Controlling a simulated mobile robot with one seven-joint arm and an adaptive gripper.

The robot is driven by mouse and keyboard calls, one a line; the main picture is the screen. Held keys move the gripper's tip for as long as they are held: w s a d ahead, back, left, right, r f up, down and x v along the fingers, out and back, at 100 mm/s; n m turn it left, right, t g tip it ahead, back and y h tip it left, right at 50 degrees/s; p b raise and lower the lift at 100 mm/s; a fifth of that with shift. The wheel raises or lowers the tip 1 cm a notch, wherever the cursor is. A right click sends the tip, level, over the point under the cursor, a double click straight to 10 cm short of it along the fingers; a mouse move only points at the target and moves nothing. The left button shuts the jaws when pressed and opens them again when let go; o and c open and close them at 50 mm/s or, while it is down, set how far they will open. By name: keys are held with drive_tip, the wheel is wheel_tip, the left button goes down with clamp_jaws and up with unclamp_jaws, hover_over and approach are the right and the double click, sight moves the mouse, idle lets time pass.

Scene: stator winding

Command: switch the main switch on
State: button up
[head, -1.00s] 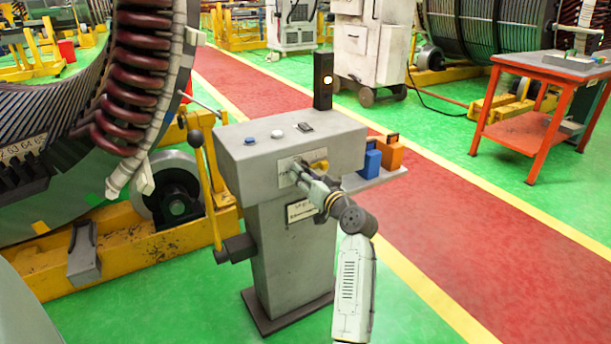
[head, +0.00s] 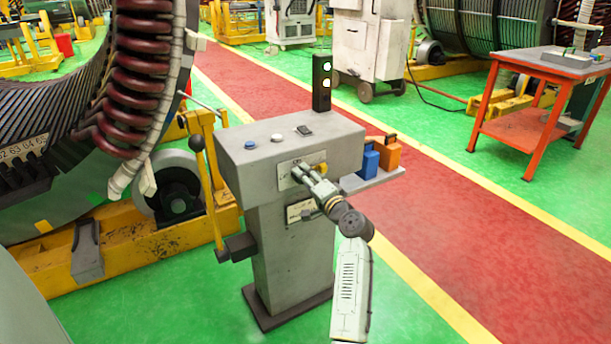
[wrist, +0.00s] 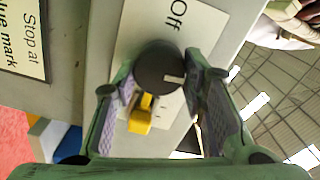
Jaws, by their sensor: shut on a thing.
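The main switch is a round black knob (wrist: 158,68) with a white pointer mark, seen in the wrist view on a pale plate (wrist: 130,30) lettered "Off". In the wrist view my gripper (wrist: 160,82) has one finger on each side of the knob and is shut on it. The pointer mark lies near the right finger. A yellow piece (wrist: 140,115) sits just below the knob. In the head view my gripper (head: 305,174) is at the front of the grey control pedestal (head: 280,235) and hides the knob. The light post (head: 322,84) on the pedestal shows two bright greenish lights.
A blue button (head: 250,144), a white button (head: 277,137) and a small black switch (head: 304,130) are on the pedestal top. Blue (head: 370,160) and orange (head: 387,156) padlock-like blocks stand on its right shelf. A ball-ended lever (head: 196,142) is at the left.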

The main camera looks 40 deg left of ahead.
drive_tip(key=shift+m, duration=0.7)
drive_tip(key=o, duration=1.2)
drive_tip(key=shift+c, duration=0.2)
drive_tip(key=v, duration=1.2)
